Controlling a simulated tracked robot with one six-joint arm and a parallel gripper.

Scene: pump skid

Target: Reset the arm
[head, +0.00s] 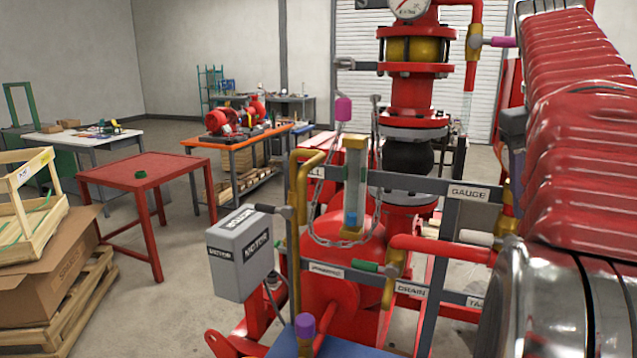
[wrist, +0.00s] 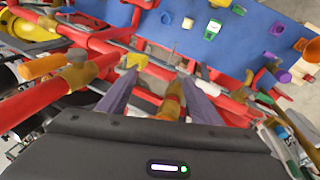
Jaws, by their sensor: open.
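My gripper (wrist: 157,75) shows in the wrist view with its two grey-purple fingers apart. It is open, and nothing is clearly held between the fingers. Red and brass pipework (wrist: 172,102) of the skid shows between and beyond the fingers; I cannot tell how close it is. I cannot make out my gripper in the head view. There the red pump skid (head: 411,95) stands ahead with its gauge, pipes and labelled rails.
A grey junction box (head: 240,262) and a sight glass (head: 354,185) are at the skid's front. A blue mat (wrist: 240,38) with small coloured parts shows in the wrist view. A red table (head: 110,175) and wooden crates (head: 25,225) stand left, with open floor between.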

